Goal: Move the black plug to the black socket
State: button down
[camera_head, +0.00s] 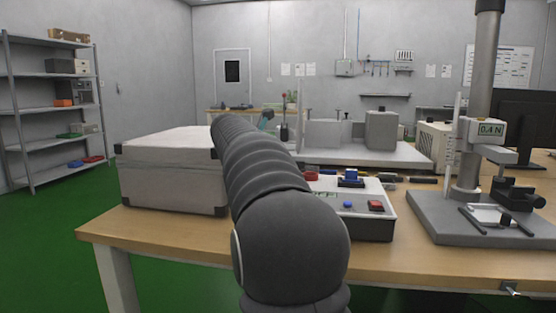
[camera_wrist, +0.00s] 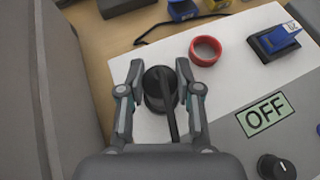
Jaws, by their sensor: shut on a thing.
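In the wrist view my gripper (camera_wrist: 160,78) is shut on the black plug (camera_wrist: 158,90), with one finger on its left and one on its right. The plug is dark and round on top, with a black cable or bar running across it. It is over the white part of a test panel (camera_wrist: 224,88). I cannot tell how far it stands above the panel. No separate black socket can be made out; the plug and fingers may cover it. In the head view my arm hides the gripper and the plug.
A red ring (camera_wrist: 205,50) lies right of the plug, with a blue-and-black part (camera_wrist: 275,42) beyond. The panel has an OFF display (camera_wrist: 265,114) and a black knob (camera_wrist: 277,168). A large grey case (camera_head: 172,175) stands close on the left. A test stand (camera_head: 470,200) is at right.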

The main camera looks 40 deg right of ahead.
jog(key=shift+f, duration=0.6)
dwell(0.7)
jog(key=c, duration=1.1)
grip_release()
jog(key=shift+a+r, duration=0.1)
jog(key=shift+p+v, duration=1.75)
jog(key=shift+v, duration=3.65)
jog(key=s+a+f+m+y, duration=0.4)
jog(key=s+a+f+m, duration=0.3)
jog(key=s+a+f, duration=0.1)
jog(key=s+a+f+m+t+y, duration=0.1)
jog(key=s+a+f+m+y, duration=0.2)
jog(key=s+a+f+m, duration=0.4)
jog(key=s+a+f+m+y, duration=0.4)
jog(key=s+a+f+m, duration=0.3)
jog(key=s+a, duration=0.5)
notch_tip(320, 180, down, 2)
jog(key=shift+s+a+f+m+t+y, duration=0.1)
jog(key=shift+a+f+m+t+y, duration=0.05)
jog(key=shift+m+t+y, duration=0.2)
